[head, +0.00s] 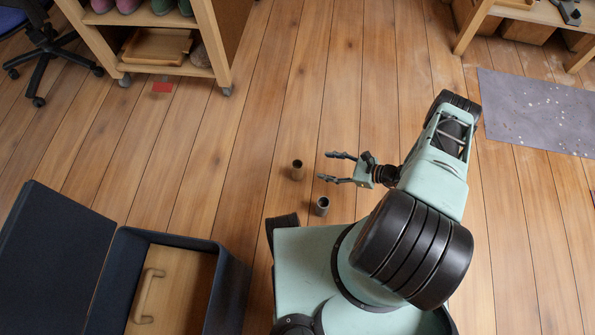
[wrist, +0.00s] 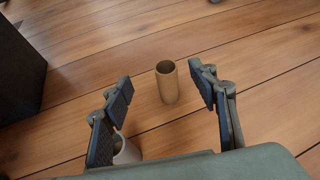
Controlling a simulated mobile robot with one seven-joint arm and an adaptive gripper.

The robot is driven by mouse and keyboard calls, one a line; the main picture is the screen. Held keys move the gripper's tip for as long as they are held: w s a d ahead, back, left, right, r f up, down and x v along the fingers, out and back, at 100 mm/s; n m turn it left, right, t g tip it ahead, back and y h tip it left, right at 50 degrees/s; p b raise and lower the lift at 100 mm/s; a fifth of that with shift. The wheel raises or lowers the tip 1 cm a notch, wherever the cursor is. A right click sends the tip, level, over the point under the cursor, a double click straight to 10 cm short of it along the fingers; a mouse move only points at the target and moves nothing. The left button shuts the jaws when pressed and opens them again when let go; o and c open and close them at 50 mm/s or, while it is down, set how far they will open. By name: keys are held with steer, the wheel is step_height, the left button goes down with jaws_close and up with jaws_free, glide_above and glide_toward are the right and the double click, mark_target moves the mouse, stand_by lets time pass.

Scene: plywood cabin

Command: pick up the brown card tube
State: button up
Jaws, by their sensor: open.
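The brown card tube (head: 297,171) stands upright on the plank floor, just left of my gripper (head: 325,166) in the head view. My gripper is open and empty, its two fingers pointing left toward the tube. In the wrist view the brown card tube (wrist: 168,86) shows upright, ahead of my gripper (wrist: 160,82) and framed between the fingertips, with a gap on both sides. A second, greyer tube (head: 322,207) stands closer to my base. In the wrist view this greyer tube (wrist: 128,152) is partly hidden behind the left finger.
An open dark case (head: 231,292) with a wooden board (head: 187,290) inside lies at the lower left. A wooden shelf unit (head: 212,45) stands at the upper left. A grey mat (head: 530,110) lies at the right. The floor beyond the brown tube is clear.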

step_height(320, 180, down, 5)
steer(key=a+m+t+b, duration=0.1)
steer(key=m+t, duration=0.1)
steer(key=m, duration=0.1)
steer(key=b, duration=0.2)
glide_toward(298, 164)
steer(key=w+a, duration=0.1)
steer(key=a, duration=0.2)
steer(key=shift+h, duration=0.3)
steer(key=w+a+f, duration=0.1)
steer(key=w+a+f+b, duration=0.1)
steer(key=shift+w+a+f, duration=0.25)
steer(key=shift+f, duration=0.1)
steer(key=shift+w+a+f+b, duration=0.15)
steer(key=shift+w+a+b, duration=0.15)
steer(key=shift+a+b, duration=0.05)
steer(key=c, duration=1.3)
